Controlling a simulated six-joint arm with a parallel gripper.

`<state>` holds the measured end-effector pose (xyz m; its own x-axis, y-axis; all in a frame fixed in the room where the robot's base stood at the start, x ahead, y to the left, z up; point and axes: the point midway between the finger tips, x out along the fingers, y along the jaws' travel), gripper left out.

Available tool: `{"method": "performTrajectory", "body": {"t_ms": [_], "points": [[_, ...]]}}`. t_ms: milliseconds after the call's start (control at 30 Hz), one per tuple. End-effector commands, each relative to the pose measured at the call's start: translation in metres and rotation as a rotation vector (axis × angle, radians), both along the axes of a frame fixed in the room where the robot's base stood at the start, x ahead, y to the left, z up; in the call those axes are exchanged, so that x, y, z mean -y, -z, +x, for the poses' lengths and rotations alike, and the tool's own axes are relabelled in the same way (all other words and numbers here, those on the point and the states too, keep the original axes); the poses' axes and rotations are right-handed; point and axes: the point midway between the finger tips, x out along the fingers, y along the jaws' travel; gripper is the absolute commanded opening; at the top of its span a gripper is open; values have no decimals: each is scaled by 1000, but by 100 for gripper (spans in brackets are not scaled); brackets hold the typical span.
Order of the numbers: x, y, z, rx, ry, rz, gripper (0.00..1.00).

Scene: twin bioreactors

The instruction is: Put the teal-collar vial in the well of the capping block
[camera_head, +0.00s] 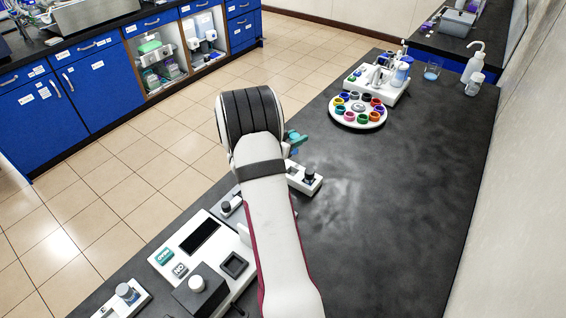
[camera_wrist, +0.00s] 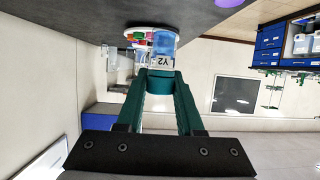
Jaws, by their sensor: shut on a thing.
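My gripper (camera_wrist: 160,82) has green fingers shut on a vial (camera_wrist: 165,42) in the wrist view. The vial has a translucent blue body and a white label that reads "Y2". In the head view my gripper (camera_head: 296,139) shows only as a bit of green beyond my arm, held above the bench edge. I cannot tell for certain which fixture is the capping block. A white block with a dark knob (camera_head: 311,179) stands just below the gripper in the picture.
A white console (camera_head: 178,244) with a dark screen, labelled buttons and a square recess lies left of my arm, partly hidden. A round carousel (camera_head: 345,123) of coloured rings stands farther back, before a white device (camera_head: 391,94). The bench's right middle is clear.

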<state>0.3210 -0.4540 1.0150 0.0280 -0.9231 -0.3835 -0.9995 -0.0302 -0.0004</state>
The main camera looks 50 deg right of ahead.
Motion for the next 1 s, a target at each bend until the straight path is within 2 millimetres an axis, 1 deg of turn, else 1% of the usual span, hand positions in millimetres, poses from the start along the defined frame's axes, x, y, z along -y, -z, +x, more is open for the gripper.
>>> {"method": "performTrajectory", "body": {"t_ms": [33,100,167,267,333,367,467,600,700,767,867,1000], "points": [[9,-13,-5,2,-32,-3,0],[21,-28,-9,1,-122,-3,0],[27,-38,-12,0,-223,-2,0],[26,-46,-13,-2,-393,1,0],[18,-47,-14,0,-510,4,0],[13,-47,-15,-1,-563,3,0],[-13,-41,-19,0,-750,5,0],[-70,-25,-31,4,-1009,6,0],[-95,-20,-38,4,-1104,3,0],[-103,-17,-38,4,-1134,2,0],[-116,-5,-21,4,-1157,3,0],[-132,23,22,2,-1159,4,0]]}}
